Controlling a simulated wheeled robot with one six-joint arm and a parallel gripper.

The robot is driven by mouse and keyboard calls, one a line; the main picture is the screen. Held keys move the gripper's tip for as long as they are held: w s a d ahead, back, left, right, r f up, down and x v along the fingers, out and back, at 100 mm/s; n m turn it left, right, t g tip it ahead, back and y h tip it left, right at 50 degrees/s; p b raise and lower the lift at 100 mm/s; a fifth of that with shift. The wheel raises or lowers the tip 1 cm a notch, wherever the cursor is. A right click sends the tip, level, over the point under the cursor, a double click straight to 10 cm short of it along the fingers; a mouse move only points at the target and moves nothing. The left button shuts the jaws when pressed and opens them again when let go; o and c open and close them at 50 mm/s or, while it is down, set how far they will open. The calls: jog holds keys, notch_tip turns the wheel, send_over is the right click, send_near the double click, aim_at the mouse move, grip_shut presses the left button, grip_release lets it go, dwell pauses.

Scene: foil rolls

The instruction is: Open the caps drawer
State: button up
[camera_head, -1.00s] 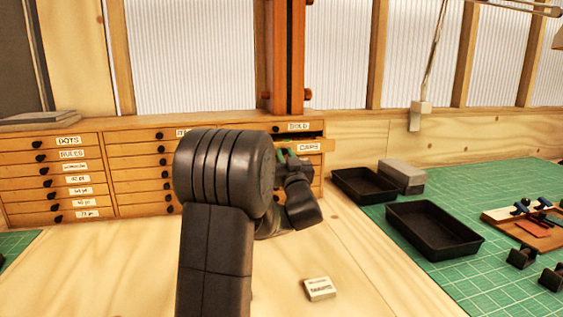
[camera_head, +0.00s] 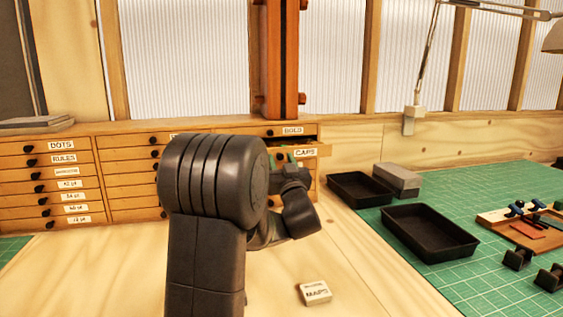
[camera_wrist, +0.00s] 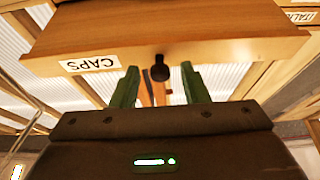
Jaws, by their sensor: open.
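The caps drawer (camera_head: 318,151) is in the right column of the wooden cabinet, just under the BOLD drawer (camera_head: 293,131). It stands out past the other fronts, with a dark gap above it. In the wrist view its front (camera_wrist: 215,47) carries an upside-down CAPS label (camera_wrist: 90,63) and a dark round knob (camera_wrist: 160,73). My gripper (camera_wrist: 161,82) is open, with a green finger on each side of the knob and a gap to both. In the head view my gripper (camera_head: 290,167) is at the drawer front, partly hidden by my arm.
Other labelled drawers (camera_head: 68,184) fill the cabinet's left side. A small MAPS box (camera_head: 316,292) lies on the wooden bench right of my arm. Black trays (camera_head: 430,232), a grey block (camera_head: 397,179) and tools stand on the green mat (camera_head: 510,180) at right.

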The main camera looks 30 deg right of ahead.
jog(key=b+v, duration=0.2)
jog(key=v, duration=1.1)
jog(key=shift+s, duration=0.15)
jog(key=shift+f, duration=0.1)
jog(key=p+x, duration=0.2)
jog(key=x, duration=1.1)
jog(key=shift+w+r, duration=0.25)
jog(key=shift+w, duration=0.1)
jog(key=shift+w+d+p, duration=0.15)
jog(key=shift+w+p, duration=0.2)
jog(key=shift+f, duration=0.1)
